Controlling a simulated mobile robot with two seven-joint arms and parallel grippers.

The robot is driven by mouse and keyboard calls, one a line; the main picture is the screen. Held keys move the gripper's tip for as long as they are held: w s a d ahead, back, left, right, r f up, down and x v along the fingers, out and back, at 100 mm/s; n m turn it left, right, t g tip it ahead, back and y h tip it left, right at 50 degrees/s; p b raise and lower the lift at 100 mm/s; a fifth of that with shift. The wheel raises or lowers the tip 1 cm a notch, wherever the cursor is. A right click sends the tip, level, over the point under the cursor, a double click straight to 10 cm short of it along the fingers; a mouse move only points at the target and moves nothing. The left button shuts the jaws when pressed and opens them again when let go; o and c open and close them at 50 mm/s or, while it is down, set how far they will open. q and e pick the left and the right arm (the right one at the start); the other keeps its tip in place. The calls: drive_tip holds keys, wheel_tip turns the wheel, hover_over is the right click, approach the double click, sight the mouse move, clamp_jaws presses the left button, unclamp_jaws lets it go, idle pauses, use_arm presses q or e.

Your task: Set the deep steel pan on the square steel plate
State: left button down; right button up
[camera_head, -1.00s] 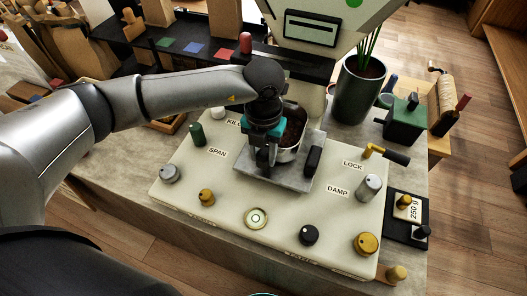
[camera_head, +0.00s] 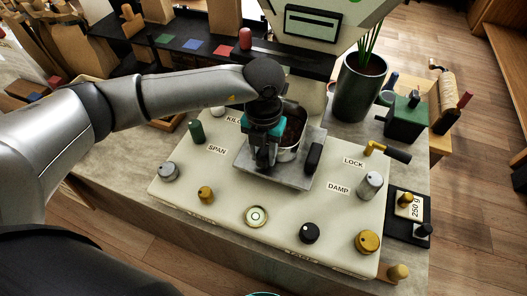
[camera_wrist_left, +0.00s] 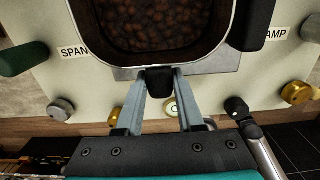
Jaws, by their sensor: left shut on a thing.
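The deep steel pan (camera_head: 290,153) is full of brown beans or granules and is at the square steel plate (camera_head: 254,173) on the cream console. It looks level; I cannot tell whether its base touches the plate. My left gripper (camera_head: 262,165) comes down at the pan's near left side and hides part of it. In the left wrist view, the left gripper (camera_wrist_left: 160,95) is shut on the pan's black handle (camera_wrist_left: 160,78), and the pan's rim (camera_wrist_left: 150,62) lies just beyond. A second black handle (camera_head: 314,157) is on the pan's right side. The right gripper is out of view.
The console (camera_head: 280,222) carries several knobs, a round level (camera_head: 257,216) and a yellow lock lever (camera_head: 375,147). A potted plant (camera_head: 360,95) and a green box (camera_head: 403,122) stand at the back right. The machine's body (camera_head: 318,35) rises behind the pan.

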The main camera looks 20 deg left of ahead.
use_arm(q)
drive_tip(key=shift+f, duration=0.1)
drive_tip(key=shift+c, duration=2.2)
unclamp_jaws()
wheel_tip(320, 180, up, 15)
drive_tip(key=b, duration=0.1)
